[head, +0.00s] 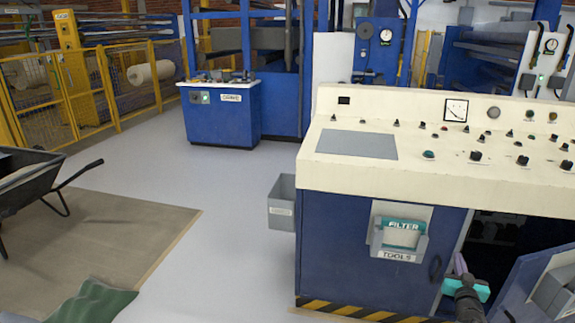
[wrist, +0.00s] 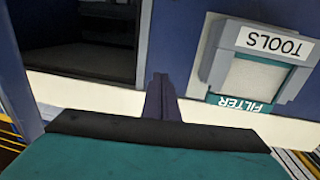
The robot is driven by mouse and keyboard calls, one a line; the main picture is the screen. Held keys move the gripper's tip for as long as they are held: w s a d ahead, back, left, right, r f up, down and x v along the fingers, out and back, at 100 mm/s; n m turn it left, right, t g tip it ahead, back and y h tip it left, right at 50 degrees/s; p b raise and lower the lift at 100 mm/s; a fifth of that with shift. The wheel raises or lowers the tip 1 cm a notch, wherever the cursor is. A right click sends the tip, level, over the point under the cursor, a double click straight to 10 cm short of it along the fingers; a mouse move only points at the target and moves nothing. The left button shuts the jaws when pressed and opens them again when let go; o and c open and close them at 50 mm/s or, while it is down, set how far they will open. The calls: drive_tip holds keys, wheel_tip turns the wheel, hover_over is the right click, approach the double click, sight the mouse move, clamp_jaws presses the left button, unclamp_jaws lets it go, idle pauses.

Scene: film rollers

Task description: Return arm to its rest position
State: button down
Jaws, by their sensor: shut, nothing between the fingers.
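My gripper (head: 460,259) is at the lower right in the head view, in front of the blue cabinet under the cream console. Its purple fingers point up and its body is teal. In the wrist view the fingers (wrist: 160,82) are together with nothing between them. They are beside the open cabinet compartment (wrist: 80,50) and apart from the TOOLS holder. Part of my dark arm shows below the gripper; the rest is out of view.
A grey TOOLS holder (head: 398,255) on the cabinet front contains a FILTER item (head: 402,233). The open cabinet door (head: 520,285) stands right of my gripper. A grey bin (head: 281,205) hangs at the cabinet's left side. Clear floor (head: 215,245) lies left; a wheelbarrow (head: 30,185) is beyond.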

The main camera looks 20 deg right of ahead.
drive_tip(key=w+a+f+g+y, duration=0.25)
drive_tip(key=w+a+f, duration=0.35)
drive_tip(key=a+f, duration=0.45)
drive_tip(key=w+a+f+g+y, duration=0.2)
drive_tip(key=w+a+f+g, duration=0.25)
drive_tip(key=a+f, duration=0.65)
drive_tip(key=s+a+f+n+g+y, duration=0.1)
drive_tip(key=a+f+n+y, duration=0.1)
drive_tip(key=a+f, duration=0.5)
drive_tip(key=s+a+f+n+g+y, duration=0.15)
drive_tip(key=a+f, duration=0.35)
drive_tip(key=a, duration=0.5)
drive_tip(key=s+a+f+n+g+y, duration=0.2)
drive_tip(key=s+a+f+n+g, duration=0.15)
drive_tip(key=s+a, duration=0.8)
drive_tip(key=s+a+f+n+g+y, duration=0.2)
drive_tip(key=s+a+g, duration=0.3)
drive_tip(key=s+a, duration=0.7)
drive_tip(key=w+a+r+p, duration=0.2)
drive_tip(key=a+r+p, duration=0.1)
drive_tip(key=r+p, duration=1)
drive_tip(key=shift+m+g, duration=0.3)
drive_tip(key=shift+g, duration=0.1)
drive_tip(key=shift+s, duration=0.15)
